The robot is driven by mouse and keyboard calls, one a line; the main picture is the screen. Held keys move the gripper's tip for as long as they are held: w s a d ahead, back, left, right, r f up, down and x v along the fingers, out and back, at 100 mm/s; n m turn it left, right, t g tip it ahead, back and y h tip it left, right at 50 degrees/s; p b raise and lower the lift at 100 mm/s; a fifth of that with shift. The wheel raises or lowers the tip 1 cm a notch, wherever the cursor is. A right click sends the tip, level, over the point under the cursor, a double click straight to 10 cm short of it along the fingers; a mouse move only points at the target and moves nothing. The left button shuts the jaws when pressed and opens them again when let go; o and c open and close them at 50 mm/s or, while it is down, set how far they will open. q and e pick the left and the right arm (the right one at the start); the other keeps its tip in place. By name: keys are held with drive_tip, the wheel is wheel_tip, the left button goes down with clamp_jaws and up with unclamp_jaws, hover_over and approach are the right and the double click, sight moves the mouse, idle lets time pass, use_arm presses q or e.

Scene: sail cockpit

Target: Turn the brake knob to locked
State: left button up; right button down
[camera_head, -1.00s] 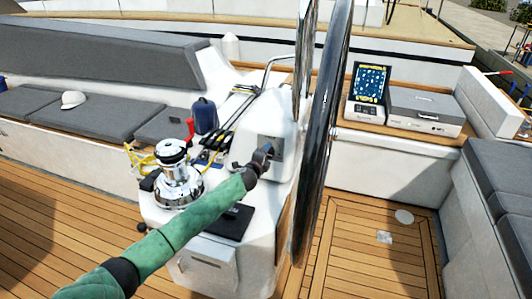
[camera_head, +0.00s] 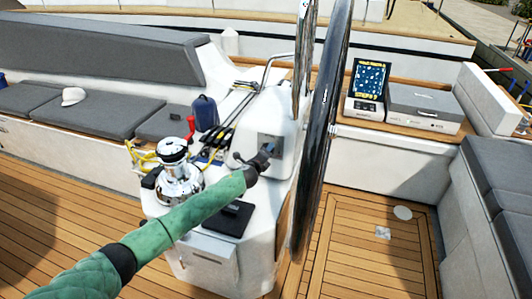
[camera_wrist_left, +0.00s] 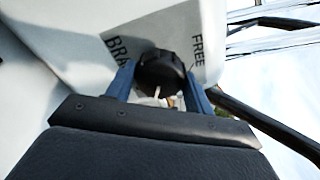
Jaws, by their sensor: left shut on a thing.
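The black brake knob (camera_wrist_left: 160,72) sits on a grey label plate on the pedestal in the left wrist view. The letters "BRA" and "FREE" show on the plate on either side of it. My left gripper (camera_wrist_left: 158,85) is shut on the knob, with a blue finger on each side. In the head view my left gripper (camera_head: 266,150) reaches the pedestal's label plate (camera_head: 270,144) and hides most of the knob. The "locked" marking is not in view. My right gripper is not in view.
The large steering wheel (camera_head: 318,130) stands just right of my left gripper. A chrome winch (camera_head: 176,175), a red-handled lever (camera_head: 191,124) and a dark blue bag (camera_head: 205,112) are to its left. A black pad (camera_head: 229,218) lies below the arm.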

use_arm(q)
drive_tip(key=shift+s+f, duration=0.1)
drive_tip(key=shift+f, duration=0.05)
drive_tip(key=o, duration=1)
drive_tip(key=shift+c, duration=0.2)
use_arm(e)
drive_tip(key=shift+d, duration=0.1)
use_arm(q)
drive_tip(key=b+v, duration=0.2)
drive_tip(key=v, duration=0.5)
drive_tip(key=shift+s+a, duration=0.15)
drive_tip(key=shift+s, duration=0.15)
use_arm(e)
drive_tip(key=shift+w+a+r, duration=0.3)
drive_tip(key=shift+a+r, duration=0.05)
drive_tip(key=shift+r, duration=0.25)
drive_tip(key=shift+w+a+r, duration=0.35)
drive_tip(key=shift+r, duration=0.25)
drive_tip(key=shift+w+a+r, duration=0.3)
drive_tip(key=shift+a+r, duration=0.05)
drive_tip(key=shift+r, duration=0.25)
